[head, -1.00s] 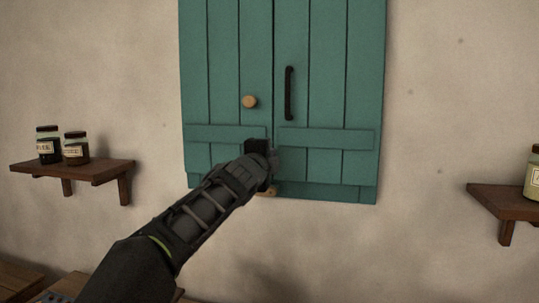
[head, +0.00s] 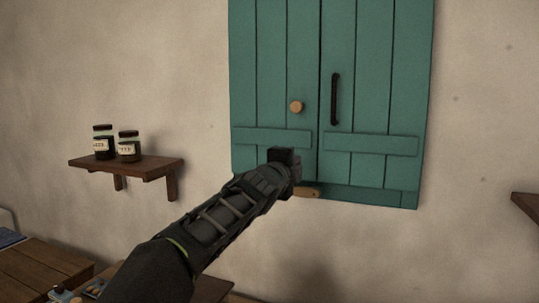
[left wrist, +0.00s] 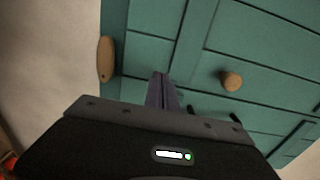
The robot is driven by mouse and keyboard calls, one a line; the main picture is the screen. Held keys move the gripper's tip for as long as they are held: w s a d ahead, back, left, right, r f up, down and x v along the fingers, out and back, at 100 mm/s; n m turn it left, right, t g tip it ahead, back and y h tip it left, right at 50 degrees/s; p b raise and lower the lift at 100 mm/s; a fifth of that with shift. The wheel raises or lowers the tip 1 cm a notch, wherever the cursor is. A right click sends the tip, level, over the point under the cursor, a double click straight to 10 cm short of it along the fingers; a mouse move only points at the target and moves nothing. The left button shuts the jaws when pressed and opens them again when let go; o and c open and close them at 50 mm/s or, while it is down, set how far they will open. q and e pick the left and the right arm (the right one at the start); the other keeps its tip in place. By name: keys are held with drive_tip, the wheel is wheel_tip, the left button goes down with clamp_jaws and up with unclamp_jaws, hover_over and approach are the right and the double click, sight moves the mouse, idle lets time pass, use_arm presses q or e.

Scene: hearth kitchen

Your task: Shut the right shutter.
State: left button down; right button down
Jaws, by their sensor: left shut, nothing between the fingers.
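The right shutter (head: 375,90) is a teal plank leaf with a dark vertical handle (head: 335,99). It looks flush with the left shutter (head: 270,80), which has a round wooden knob (head: 296,106); a thin dark seam runs between them. A small wooden piece (head: 308,192) sits at the bottom near the seam and also shows in the left wrist view (left wrist: 106,60). My left gripper (head: 286,157) is shut and empty, in front of the left shutter's lower part, below the knob. Its fingers (left wrist: 163,92) point at the teal boards; contact cannot be told. My right gripper is out of view.
A wall shelf (head: 130,164) with two jars stands left of the shutters. Another shelf (head: 527,204) juts in at the right edge. A wooden table (head: 45,265) is at the lower left. The wall right of the shutters is bare.

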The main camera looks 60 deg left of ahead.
use_arm(q)
drive_tip(key=s+a+p, duration=0.1)
drive_tip(key=s+a, duration=0.1)
drive_tip(key=s, duration=0.1)
drive_tip(key=s+a+p, duration=0.1)
drive_tip(key=shift+s+a+r+p, duration=0.15)
drive_tip(key=shift+s+a+p, duration=0.15)
drive_tip(key=shift+s, duration=0.1)
idle(0.4)
